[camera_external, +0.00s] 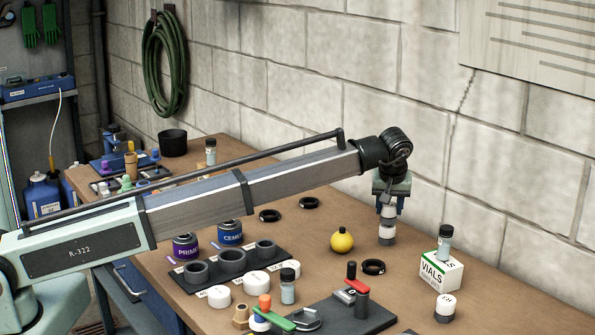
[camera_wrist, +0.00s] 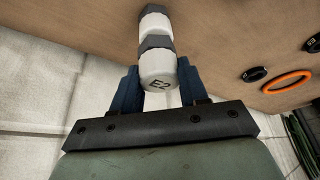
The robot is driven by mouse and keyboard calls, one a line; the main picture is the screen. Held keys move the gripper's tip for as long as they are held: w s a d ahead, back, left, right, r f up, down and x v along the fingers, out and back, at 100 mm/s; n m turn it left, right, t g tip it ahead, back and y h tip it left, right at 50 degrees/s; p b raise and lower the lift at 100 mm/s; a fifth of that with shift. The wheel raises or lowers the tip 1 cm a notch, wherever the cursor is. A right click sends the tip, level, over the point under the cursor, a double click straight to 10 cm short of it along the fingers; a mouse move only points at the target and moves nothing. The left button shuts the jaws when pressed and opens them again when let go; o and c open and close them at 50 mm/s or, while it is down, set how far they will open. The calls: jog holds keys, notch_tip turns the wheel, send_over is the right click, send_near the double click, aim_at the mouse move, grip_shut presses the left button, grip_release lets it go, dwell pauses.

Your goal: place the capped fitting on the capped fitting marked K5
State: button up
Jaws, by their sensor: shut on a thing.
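My gripper (camera_external: 389,201) is shut on a white capped fitting with a dark grey collar (camera_external: 388,212), beyond the yellow ball. In the wrist view, my gripper (camera_wrist: 158,70) has a finger on each side of this held fitting (camera_wrist: 158,82), whose cap reads E2. It is upright, directly above a second capped fitting (camera_external: 387,231), which also shows in the wrist view (camera_wrist: 153,22). The two look lined up and touching or nearly so; I cannot tell which. The lower fitting's top mark is hidden. Another capped fitting (camera_external: 445,304) stands at the right, its mark hard to read.
A white vials box (camera_external: 440,272) with a vial on it stands right of the stack. A yellow ball (camera_external: 342,240) and a black ring (camera_external: 373,267) lie nearby. A dark socket block (camera_external: 222,276) is at left. The block wall is behind.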

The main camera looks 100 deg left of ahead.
jog(key=shift+f, duration=0.35)
jog(key=shift+f, duration=0.1)
jog(key=o, duration=1.1)
jog(key=v, duration=1.2)
